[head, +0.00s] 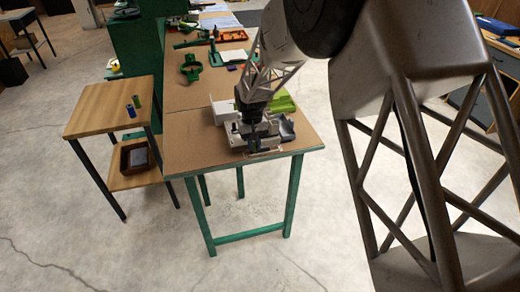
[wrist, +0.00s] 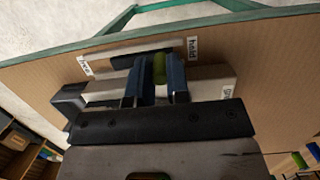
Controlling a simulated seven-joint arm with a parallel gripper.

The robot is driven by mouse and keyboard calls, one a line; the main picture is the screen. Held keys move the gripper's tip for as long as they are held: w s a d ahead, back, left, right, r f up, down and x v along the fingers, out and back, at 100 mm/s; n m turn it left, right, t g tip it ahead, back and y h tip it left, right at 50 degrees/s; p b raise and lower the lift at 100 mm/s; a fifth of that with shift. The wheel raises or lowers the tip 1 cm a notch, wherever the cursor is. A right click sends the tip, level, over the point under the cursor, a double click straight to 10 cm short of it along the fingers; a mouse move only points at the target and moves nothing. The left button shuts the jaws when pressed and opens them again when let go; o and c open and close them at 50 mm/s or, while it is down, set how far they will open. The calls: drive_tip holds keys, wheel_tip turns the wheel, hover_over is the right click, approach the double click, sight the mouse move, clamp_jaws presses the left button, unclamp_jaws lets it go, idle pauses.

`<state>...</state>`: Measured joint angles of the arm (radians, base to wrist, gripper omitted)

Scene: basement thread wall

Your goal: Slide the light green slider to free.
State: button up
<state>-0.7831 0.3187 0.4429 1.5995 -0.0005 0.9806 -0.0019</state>
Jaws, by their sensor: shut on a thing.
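The light green slider (wrist: 159,69) shows in the wrist view as a green knob between my two blue fingers. My gripper (wrist: 160,84) is shut on it. The knob sits at a dark slot (wrist: 128,60) in a pale plate, nearer the end labelled "hold" (wrist: 193,48). A second label (wrist: 85,65) at the slot's other end is too small to read surely. In the head view my gripper (head: 256,146) is over the grey device at the table's near end, and it hides the knob.
The device stands on a brown-topped table (head: 195,140) with green legs. A bright green object (head: 283,103) lies just behind my gripper. A wooden side table (head: 105,105) with two small cylinders stands to the left. The tabletop left of the device is clear.

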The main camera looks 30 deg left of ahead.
drive_tip(key=shift+w+d, duration=1)
drive_tip(key=o, duration=0.8)
drive_tip(key=shift+r, duration=3)
drive_tip(key=shift+r, duration=0.15)
drive_tip(key=shift+r, duration=1.85)
